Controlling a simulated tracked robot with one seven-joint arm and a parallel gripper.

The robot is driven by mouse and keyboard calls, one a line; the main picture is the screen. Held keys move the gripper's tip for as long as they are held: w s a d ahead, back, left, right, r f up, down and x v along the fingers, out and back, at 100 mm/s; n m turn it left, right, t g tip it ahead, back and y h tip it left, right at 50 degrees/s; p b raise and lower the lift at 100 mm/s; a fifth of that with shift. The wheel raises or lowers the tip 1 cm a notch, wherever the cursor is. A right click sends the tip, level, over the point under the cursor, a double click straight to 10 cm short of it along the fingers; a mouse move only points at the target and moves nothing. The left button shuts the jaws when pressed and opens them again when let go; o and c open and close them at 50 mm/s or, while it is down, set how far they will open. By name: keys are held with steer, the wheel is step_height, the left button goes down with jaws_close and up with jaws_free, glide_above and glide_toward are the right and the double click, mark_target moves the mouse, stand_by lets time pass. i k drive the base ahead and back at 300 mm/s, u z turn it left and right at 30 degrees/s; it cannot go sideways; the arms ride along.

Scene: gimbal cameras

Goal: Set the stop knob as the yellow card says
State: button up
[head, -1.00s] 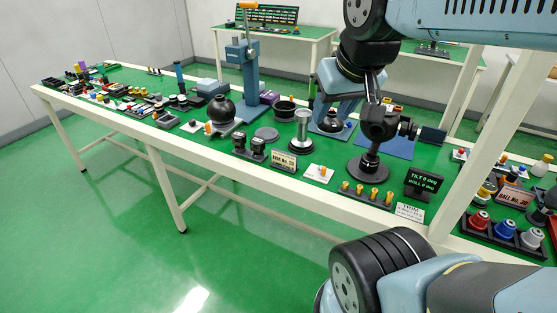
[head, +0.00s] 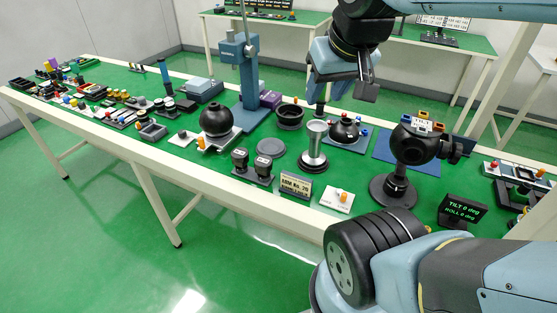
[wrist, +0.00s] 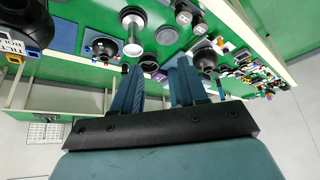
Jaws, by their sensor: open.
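A small orange knob (head: 342,195) stands on a white plate near the table's front edge in the head view. Small marks on the plate are too small to read. A cream-yellow card (head: 296,185) in a dark stand is just left of it; its print is only partly legible. I cannot tell for sure that these are the stop knob and the card. My gripper (head: 343,94) hangs over the back of the table, open and empty, apart from both. Its two blue fingers (wrist: 156,88) show spread apart in the wrist view.
A black ball on a stand (head: 413,145) and a tilt/roll display (head: 462,210) are right of the plate. A metal cylinder (head: 314,146) stands behind it. A tall blue column (head: 245,85) rises farther left. My own arm link hides the table's front right.

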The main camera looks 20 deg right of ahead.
mark_target(182, 133)
steer(key=i, duration=0.3)
steer(key=k, duration=1.65)
steer(key=u, duration=0.7)
steer(key=i, duration=2.25)
steer(key=z, duration=0.75)
steer(key=k, duration=0.55)
steer(key=z, duration=0.1)
